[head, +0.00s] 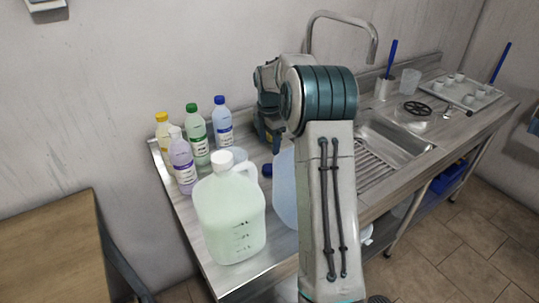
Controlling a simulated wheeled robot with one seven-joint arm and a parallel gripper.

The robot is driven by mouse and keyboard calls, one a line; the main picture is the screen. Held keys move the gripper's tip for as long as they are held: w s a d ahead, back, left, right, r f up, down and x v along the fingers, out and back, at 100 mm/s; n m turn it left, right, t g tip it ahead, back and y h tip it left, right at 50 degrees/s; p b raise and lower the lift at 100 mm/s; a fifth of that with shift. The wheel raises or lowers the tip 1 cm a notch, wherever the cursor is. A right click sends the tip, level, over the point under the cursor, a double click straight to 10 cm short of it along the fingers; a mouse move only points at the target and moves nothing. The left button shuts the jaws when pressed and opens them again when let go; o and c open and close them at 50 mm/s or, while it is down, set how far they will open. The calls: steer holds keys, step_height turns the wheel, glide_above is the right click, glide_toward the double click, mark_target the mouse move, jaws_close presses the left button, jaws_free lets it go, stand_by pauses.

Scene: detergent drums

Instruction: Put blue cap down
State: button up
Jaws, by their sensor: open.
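My gripper (271,143) points down above and behind the blue cap. It is open, and the cap appears apart from it, below its fingers. The fingertips are small and partly dark, so the exact gap is hard to tell. A pale green drum (231,220) with a white cap (222,160) stands at the front left of the counter (195,232).
Several bottles stand at the back left: yellow-capped (163,132), purple (182,163), green (196,137) and blue (221,122). A sink (400,150) lies right of my arm, with a tray (462,92) of cups beyond. A wooden table (45,245) is at the left.

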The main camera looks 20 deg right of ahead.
steer(key=shift+r, duration=1.3)
